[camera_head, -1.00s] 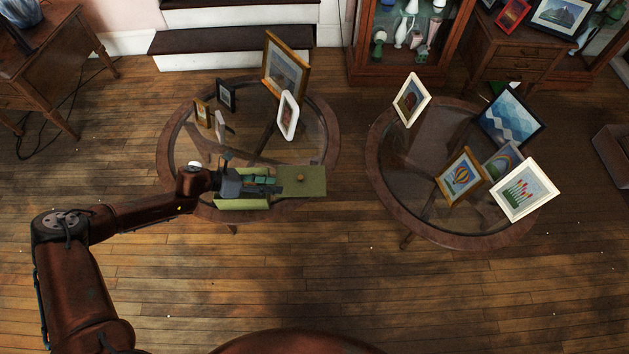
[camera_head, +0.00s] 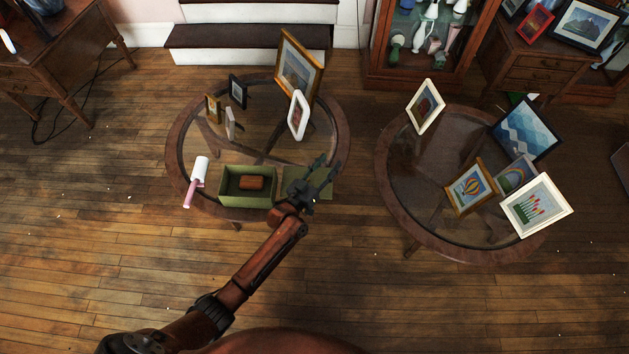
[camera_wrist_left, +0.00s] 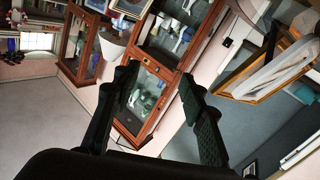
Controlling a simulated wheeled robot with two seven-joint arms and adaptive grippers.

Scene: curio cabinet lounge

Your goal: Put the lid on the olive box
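The open olive box (camera_head: 263,200) stands near the front edge of the left round glass table, with a brown block (camera_head: 252,183) inside it. The flat olive lid (camera_head: 323,190) lies just right of the box, partly covered by my left gripper; its knob is hidden. My left gripper (camera_head: 327,164) is over the lid, fingers pointing toward the back of the table. In the left wrist view the fingers (camera_wrist_left: 155,100) are spread with nothing between them. Whether they touch the lid cannot be told. My right gripper is not in view.
A white roller with a pink handle (camera_head: 198,172) lies left of the box. Several picture frames, including a tall gold one (camera_head: 298,68) and a white one (camera_head: 298,115), stand behind on the glass. A second round table (camera_head: 391,200) with more frames stands to the right.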

